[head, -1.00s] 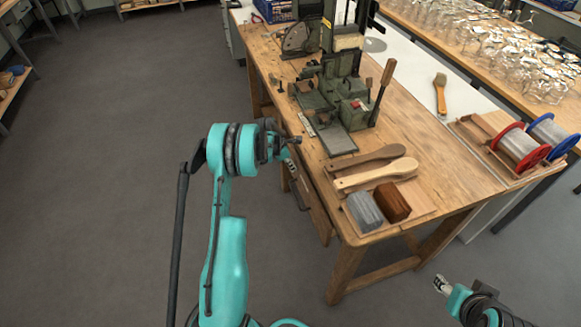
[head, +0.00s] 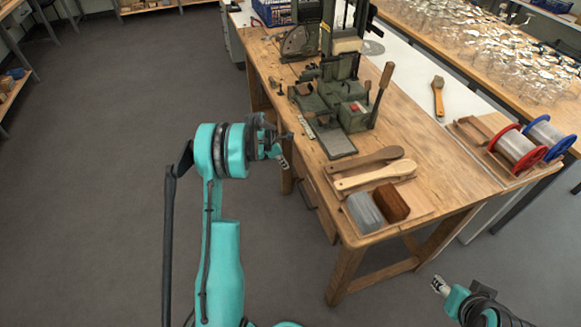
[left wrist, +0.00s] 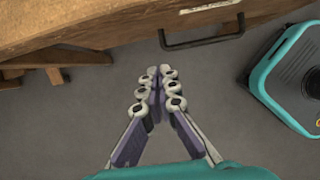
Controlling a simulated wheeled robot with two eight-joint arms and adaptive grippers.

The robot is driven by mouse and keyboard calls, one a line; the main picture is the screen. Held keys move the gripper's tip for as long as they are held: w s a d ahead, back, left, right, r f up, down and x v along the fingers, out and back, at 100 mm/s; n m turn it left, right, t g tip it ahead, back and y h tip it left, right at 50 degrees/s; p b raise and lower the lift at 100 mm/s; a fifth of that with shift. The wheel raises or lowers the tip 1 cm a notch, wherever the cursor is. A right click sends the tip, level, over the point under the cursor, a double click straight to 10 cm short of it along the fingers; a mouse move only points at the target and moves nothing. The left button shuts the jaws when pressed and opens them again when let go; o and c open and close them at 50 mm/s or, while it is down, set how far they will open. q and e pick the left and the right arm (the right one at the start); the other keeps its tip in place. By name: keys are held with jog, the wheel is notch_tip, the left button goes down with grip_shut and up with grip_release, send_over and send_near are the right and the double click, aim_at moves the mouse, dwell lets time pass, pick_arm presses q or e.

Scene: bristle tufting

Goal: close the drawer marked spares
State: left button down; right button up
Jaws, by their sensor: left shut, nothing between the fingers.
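The drawer (head: 317,203) is under the front edge of the wooden workbench, partly hidden by the bench top; how far it stands out is hard to tell. Its dark bar handle (left wrist: 203,41) crosses the top of the left wrist view, below a small pale label (left wrist: 210,7) that I cannot read. My left gripper (head: 283,160) is shut and empty, in front of the bench. In the left wrist view its fingertips (left wrist: 162,72) point toward the handle and look apart from it. My right gripper (head: 438,285) is at the lower right, away from the drawer; its jaws are too small to judge.
The workbench (head: 440,170) carries a green machine (head: 335,100), two wooden paddles (head: 375,172), a grey block (head: 363,211) and a brown block (head: 392,203). Wire spools (head: 517,147) stand at the right. The floor left of the bench is clear.

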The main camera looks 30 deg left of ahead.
pick_arm(q)
jog(key=p+v, duration=0.1)
jog(key=v, duration=0.4)
jog(key=s+a+f+t+h, duration=0.2)
jog(key=s+f+t+h, duration=0.1)
jog(key=s+t, duration=0.1)
jog(key=b+x, duration=0.1)
jog(key=x, duration=0.3)
jog(key=d+r+b+x, duration=0.1)
jog(key=b+x, duration=0.1)
jog(key=x, duration=0.2)
jog(key=w+r+b+x, duration=0.1)
jog(key=x, duration=0.3)
jog(key=shift+d+f+b, duration=0.1)
jog(key=shift+d+b, duration=0.2)
jog(key=shift+w+d, duration=0.4)
jog(key=shift+w, duration=0.05)
